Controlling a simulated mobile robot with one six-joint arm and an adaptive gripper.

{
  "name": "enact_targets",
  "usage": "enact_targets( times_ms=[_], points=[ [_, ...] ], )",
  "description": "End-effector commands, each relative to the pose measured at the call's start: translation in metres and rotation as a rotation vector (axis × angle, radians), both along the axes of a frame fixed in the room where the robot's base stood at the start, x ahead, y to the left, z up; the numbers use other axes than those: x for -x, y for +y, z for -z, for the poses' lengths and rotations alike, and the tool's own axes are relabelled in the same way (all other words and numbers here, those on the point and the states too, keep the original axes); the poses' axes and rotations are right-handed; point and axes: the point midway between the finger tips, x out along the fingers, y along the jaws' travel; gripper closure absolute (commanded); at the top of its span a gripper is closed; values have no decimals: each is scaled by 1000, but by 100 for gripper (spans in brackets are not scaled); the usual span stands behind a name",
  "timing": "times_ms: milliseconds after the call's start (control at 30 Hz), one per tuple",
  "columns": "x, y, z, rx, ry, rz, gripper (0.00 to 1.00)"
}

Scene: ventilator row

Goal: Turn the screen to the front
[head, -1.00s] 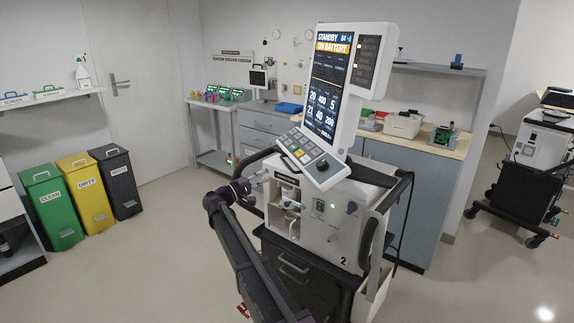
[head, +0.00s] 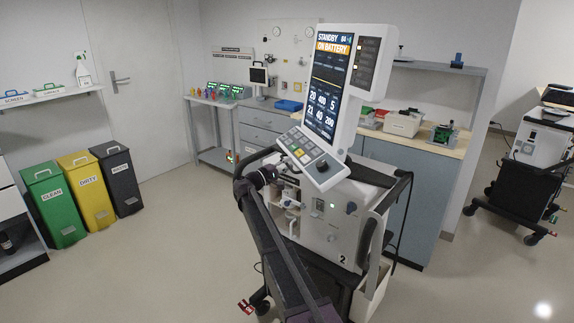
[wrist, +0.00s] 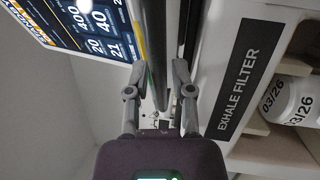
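The ventilator's screen (head: 330,85) stands tilted on top of the ventilator body (head: 335,215) and faces left of the picture. It reads "STANDBY ON BATTERY". Its keypad panel (head: 308,155) is at the lower end. My gripper (head: 282,168) is just left of and below the keypad panel; its fingers are hard to make out there. In the wrist view my gripper (wrist: 158,68) is open, with a dark bar (wrist: 157,40) running between its fingers. I cannot tell whether they touch it. Part of the screen (wrist: 85,25) shows upside down at upper left.
An "EXHALE FILTER" label (wrist: 243,78) is close on the right in the wrist view. The ventilator's side handle (head: 378,235) is at the right. A counter (head: 410,200) stands behind, and bins (head: 90,185) stand at the left. The floor between is clear.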

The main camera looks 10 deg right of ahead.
Motion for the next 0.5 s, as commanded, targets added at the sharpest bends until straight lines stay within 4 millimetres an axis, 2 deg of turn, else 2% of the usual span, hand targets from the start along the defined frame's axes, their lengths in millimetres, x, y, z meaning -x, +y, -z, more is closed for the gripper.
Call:
enact_targets(
  times_ms=[233,333,500],
  points=[
    [0,0,0,0,0,0,69],
    [0,0,0,0,0,0,99],
    [0,0,0,0,0,0,100]
  ],
)
